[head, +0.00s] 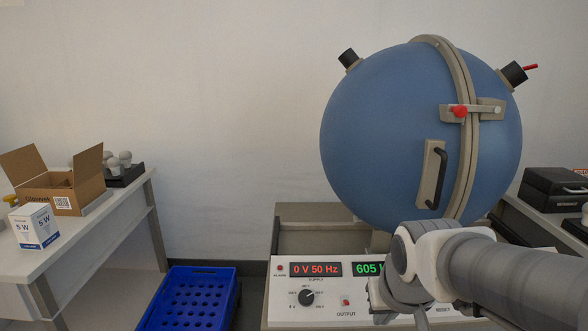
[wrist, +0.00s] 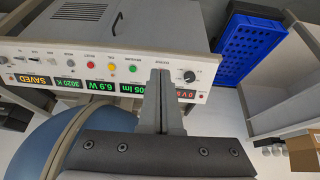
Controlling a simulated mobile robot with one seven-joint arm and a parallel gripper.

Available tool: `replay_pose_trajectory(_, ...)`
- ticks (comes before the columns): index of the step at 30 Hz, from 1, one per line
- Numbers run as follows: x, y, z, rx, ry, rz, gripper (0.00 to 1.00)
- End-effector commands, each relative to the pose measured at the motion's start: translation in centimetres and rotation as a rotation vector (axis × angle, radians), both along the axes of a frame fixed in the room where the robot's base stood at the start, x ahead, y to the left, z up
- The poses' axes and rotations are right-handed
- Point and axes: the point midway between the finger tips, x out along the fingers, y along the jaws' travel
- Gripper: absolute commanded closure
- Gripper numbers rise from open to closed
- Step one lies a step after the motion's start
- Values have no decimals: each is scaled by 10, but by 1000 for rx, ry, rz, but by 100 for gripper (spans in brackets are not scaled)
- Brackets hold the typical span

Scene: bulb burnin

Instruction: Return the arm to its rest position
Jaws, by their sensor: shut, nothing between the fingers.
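My arm (head: 480,270) reaches in from the lower right of the head view, in front of the instrument panel. The fingertips are out of sight below that picture's lower edge. In the wrist view my gripper (wrist: 160,75) is shut and empty, its fingers together in front of the panel (wrist: 205,97). I cannot tell how far the fingertips are from the panel. The panel (head: 325,312) reads 0 V 50 Hz in red beside a green display partly hidden by my arm. The wrist view also shows SAVED, 3020 K and 6.9 W.
A large blue sphere (head: 390,140) with a closed-looking seam, red-knobbed latch and handle stands behind my arm. A blue crate (head: 187,297) is on the floor. The left table (head: 100,225) holds an open carton (head: 60,187), a 5 W box (head: 34,226) and bulbs. A black case (head: 553,187) is at right.

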Motion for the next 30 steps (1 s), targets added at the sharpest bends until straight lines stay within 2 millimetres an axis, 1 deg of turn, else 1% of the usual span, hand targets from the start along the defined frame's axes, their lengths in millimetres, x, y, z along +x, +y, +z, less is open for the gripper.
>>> replay_pose_trajectory(1,-14,0,10,2,-12,1,100)
replay_pose_trajectory(6,-55,2,28,12,-22,5,100)
replay_pose_trajectory(13,-103,4,39,28,-33,15,100)
replay_pose_trajectory(15,-101,4,64,28,-27,15,100)
replay_pose_trajectory(20,-101,4,98,27,-26,15,100)
replay_pose_trajectory(30,-100,4,187,28,-26,14,100)
